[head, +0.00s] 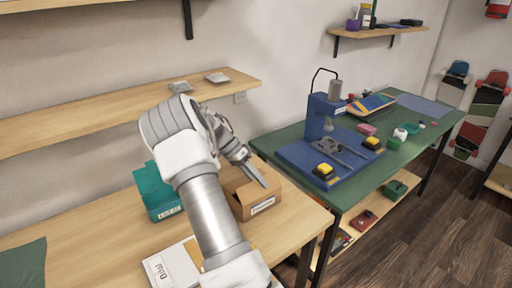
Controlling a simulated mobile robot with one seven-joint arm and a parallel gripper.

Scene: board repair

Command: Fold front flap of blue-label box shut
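A brown cardboard box (264,205) stands on the wooden table right of my arm, with a pale label on its front face. Its top looks at least partly open, and my arm hides its left part. A teal box (157,196) stands left of my arm, with a pale label low on its front and a raised upper part. I cannot make out a blue label on either box. My gripper (262,182) points down to the right over the cardboard box's top. Whether it touches the box or how its fingers stand is unclear.
A white box or booklet (172,268) lies at the table's front, partly behind my arm. A dark green cloth (24,266) lies at the left. A green bench (404,158) with a blue press (322,118) stands at the right. A wooden shelf (90,115) runs above the table.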

